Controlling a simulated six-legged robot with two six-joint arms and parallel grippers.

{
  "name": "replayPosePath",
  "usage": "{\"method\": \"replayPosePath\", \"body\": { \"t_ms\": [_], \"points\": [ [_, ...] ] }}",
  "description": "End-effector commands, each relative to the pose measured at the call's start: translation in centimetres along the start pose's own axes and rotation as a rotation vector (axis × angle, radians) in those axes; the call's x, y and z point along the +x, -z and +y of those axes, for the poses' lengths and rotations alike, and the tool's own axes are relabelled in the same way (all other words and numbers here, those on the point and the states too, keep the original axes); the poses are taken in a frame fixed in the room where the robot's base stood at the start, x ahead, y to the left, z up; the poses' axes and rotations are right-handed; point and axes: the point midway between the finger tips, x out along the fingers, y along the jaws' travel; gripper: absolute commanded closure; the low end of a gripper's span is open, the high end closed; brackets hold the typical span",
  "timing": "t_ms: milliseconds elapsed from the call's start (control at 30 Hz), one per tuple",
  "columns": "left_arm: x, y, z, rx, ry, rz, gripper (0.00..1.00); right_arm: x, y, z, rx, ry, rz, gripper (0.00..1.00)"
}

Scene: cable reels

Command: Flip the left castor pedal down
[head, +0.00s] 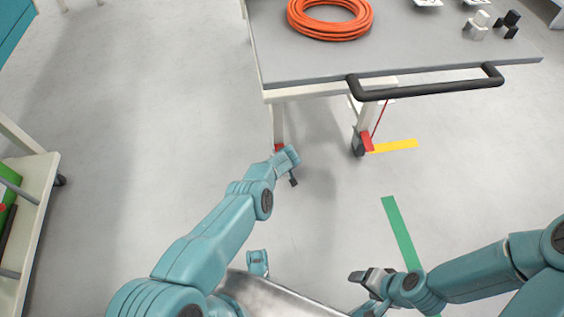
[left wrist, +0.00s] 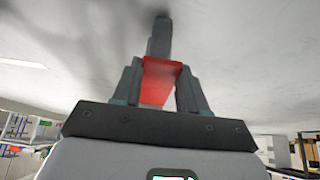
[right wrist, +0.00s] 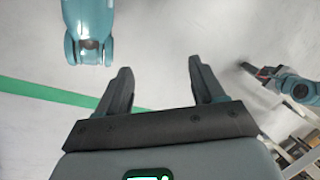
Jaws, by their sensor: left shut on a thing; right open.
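The left castor pedal, a flat red plate (left wrist: 160,80), sits between the two grey fingers of my left gripper (left wrist: 158,72) in the left wrist view. The fingers are shut on it. In the head view only a small red bit of this pedal (head: 279,147) shows at the foot of the cart's left leg; my left wrist hides most of that castor. My right gripper (right wrist: 162,78) is open and empty above the floor in the right wrist view; it also shows low in the head view (head: 356,276).
The grey cart (head: 300,70) carries an orange cable coil (head: 330,18) and has a black handle (head: 425,88). Its other castor (head: 357,146) has a red pedal (head: 367,141). Yellow (head: 397,146) and green tape (head: 400,230) mark the floor. A shelf (head: 35,210) stands left; floor between is clear.

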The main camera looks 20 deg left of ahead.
Motion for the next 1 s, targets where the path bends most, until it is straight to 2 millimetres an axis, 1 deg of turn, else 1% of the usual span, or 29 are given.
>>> {"method": "replayPosePath", "body": {
  "t_ms": [167, 200, 267, 300, 567, 667, 767, 1000],
  "points": [
    [0.1, -0.2, -0.1, 0.002, 0.006, -0.004, 1.0, 0.0, 0.0, 0.0, 0.0, 0.0, 0.0, 0.32],
    [0.1, -0.2, -0.1, 0.001, 0.006, -0.003, 0.55, 0.0, 0.0, 0.0, 0.0, 0.0, 0.0, 0.32],
    [0.1, -0.2, -0.1, 0.0, 0.006, -0.003, 0.35, 0.0, 0.0, 0.0, 0.0, 0.0, 0.0, 0.32],
    [0.1, -0.2, -0.1, 0.002, 0.006, -0.002, 0.32, 0.0, 0.0, 0.0, 0.0, 0.0, 0.0, 0.32],
    [-0.1, -0.2, -0.1, 0.001, 0.003, 0.0, 0.32, -0.1, 0.0, 0.0, -0.001, 0.0, 0.0, 0.32],
    [-0.7, -0.1, -0.1, 0.001, 0.003, 0.0, 0.32, -0.7, -0.1, -0.3, -0.003, 0.0, -0.003, 0.32],
    [-1.8, 0.2, -0.1, 0.001, 0.003, 0.001, 0.32, -2.1, -0.4, -1.0, -0.01, 0.001, -0.01, 0.32],
    [-5.2, 0.3, -0.1, 0.002, 0.003, 0.0, 0.32, -6.3, -1.2, -3.0, -0.033, 0.004, -0.033, 0.32]
  ]
}}
